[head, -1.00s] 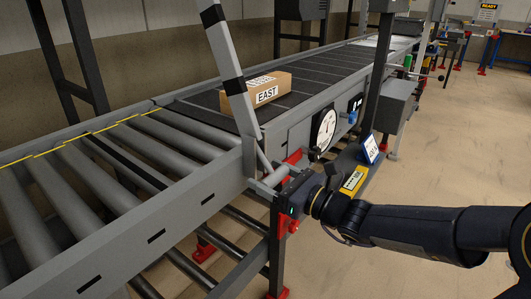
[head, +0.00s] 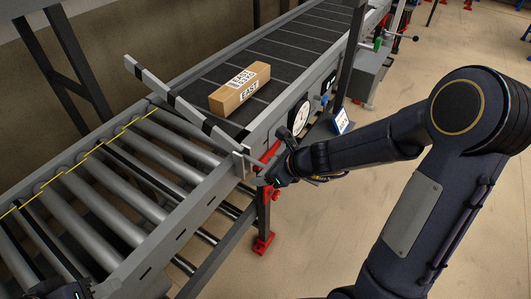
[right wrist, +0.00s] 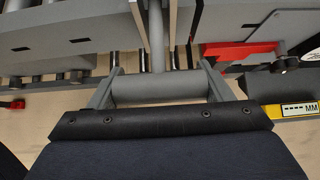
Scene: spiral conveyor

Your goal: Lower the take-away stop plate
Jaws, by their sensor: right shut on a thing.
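The stop plate (head: 185,105), a long grey bar with black bands, slants across the conveyor at the join of rollers and belt. Its far end appears a little above the far side rail. Its near end is at the near side rail, beside a handle. My right gripper (head: 270,177) is shut on this handle outside the near rail. The right wrist view shows the grey handle bar (right wrist: 155,90) between my fingers. Part of my left gripper (head: 65,290) shows at the bottom left corner, cut off, its jaws unclear.
A cardboard box (head: 240,90) marked EAST lies on the dark belt just behind the plate. Bare rollers (head: 110,200) lie on the near side. A round dial (head: 300,117) and a grey box sit along the conveyor's side.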

